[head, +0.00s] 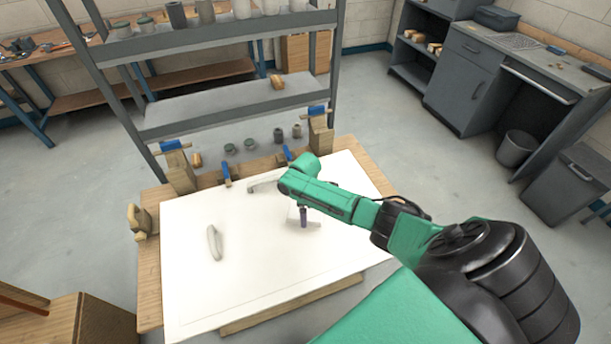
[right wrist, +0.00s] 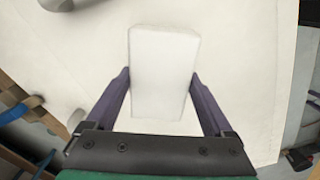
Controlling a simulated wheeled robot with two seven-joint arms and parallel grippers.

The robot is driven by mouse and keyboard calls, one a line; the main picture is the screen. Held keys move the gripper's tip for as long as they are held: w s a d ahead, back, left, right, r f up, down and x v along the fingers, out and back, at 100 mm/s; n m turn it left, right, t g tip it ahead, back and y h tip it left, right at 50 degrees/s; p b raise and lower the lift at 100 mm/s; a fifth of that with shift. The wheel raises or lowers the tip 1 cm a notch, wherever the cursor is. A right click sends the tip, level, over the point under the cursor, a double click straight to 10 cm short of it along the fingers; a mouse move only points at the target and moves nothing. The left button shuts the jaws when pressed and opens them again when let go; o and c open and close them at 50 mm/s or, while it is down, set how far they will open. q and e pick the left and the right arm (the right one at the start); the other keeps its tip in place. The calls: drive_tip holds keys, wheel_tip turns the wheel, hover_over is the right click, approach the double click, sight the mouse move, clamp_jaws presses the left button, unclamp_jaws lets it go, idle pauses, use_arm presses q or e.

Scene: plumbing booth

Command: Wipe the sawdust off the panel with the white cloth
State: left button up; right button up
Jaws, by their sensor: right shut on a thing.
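The panel (head: 265,275) is a large white board lying on a wooden bench. The white cloth (right wrist: 162,75) is a pale folded block between the purple fingers of my right gripper (right wrist: 160,85), which is shut on it. In the head view the cloth (head: 313,223) shows partly behind the gripper (head: 303,215), low over or on the right middle of the panel; I cannot tell if it touches. I cannot make out sawdust on the pale surface. My left gripper is not in view.
A grey curved handle-like piece (head: 214,243) sits left on the panel, another (head: 264,180) near its back edge. Blue-handled clamps (head: 173,146) (head: 317,110) stand along the back of the bench (head: 150,285). A grey shelf rack (head: 230,105) rises behind it.

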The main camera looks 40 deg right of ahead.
drive_tip(key=shift+r, duration=0.85)
drive_tip(key=shift+r, duration=1.5)
